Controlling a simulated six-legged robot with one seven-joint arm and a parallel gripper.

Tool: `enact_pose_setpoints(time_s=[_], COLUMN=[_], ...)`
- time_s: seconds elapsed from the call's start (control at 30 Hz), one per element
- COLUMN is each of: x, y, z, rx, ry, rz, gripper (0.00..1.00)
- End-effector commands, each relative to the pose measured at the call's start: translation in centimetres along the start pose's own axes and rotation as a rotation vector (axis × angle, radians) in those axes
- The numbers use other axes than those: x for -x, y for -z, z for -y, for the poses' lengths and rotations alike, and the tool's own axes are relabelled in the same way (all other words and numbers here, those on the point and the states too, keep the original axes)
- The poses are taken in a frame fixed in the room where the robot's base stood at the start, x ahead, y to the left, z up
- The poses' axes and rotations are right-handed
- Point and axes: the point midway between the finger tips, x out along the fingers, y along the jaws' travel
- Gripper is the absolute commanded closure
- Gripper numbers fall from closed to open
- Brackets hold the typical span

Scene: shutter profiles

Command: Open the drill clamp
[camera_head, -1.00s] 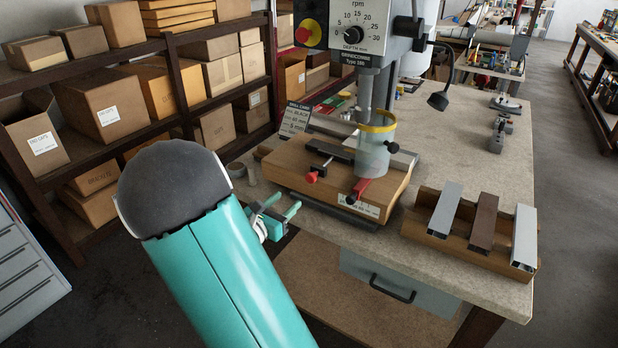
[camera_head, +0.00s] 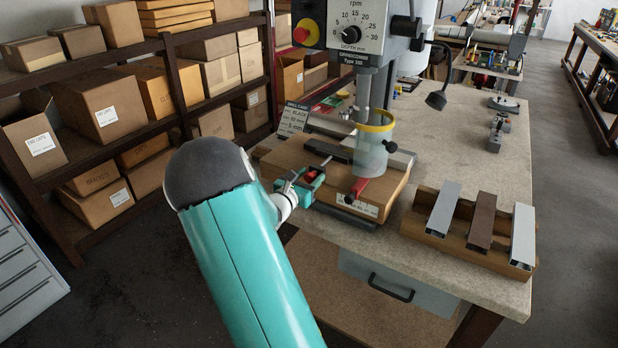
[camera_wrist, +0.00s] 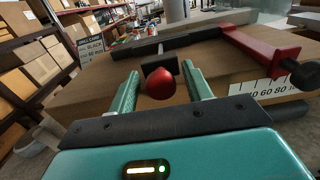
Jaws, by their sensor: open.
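The drill clamp shows in the wrist view as a red knob (camera_wrist: 160,84) on a dark bracket with a grey rod running back over the wooden drill base (camera_wrist: 85,97). My gripper (camera_wrist: 160,80) is open, with its two teal fingers on either side of the red knob. Whether the fingers touch it I cannot tell. In the head view my gripper (camera_head: 305,178) is at the left front of the drill base (camera_head: 385,195), and the red knob (camera_head: 310,177) shows between its fingers. The drill press (camera_head: 365,60) stands above, with a clear yellow-rimmed guard (camera_head: 372,150).
A red clamp piece (camera_wrist: 262,50) with a dark knob is to the right of the red knob. A rack (camera_head: 470,240) with several metal profiles sits on the bench at right. Shelves with boxes (camera_head: 105,110) stand at left. A drawer (camera_head: 395,285) is under the bench.

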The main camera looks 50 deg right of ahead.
Motion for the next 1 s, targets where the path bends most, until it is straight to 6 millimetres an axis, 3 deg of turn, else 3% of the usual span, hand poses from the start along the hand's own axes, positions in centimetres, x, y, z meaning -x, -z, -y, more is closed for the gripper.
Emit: enact_pose_setpoints(time_s=[0.23,0.5,0.67,1.0], x=[-0.1,-0.1,0.4,7.1], y=[0.0,0.0,0.0,0.0], z=[0.0,0.0,-0.1,-0.1], rx=[0.0,0.0,0.0,0.0], ry=[0.0,0.0,-0.001,-0.004], rz=[0.0,0.0,-0.001,-0.001], gripper=[0.51,1.0,1.0,1.0])
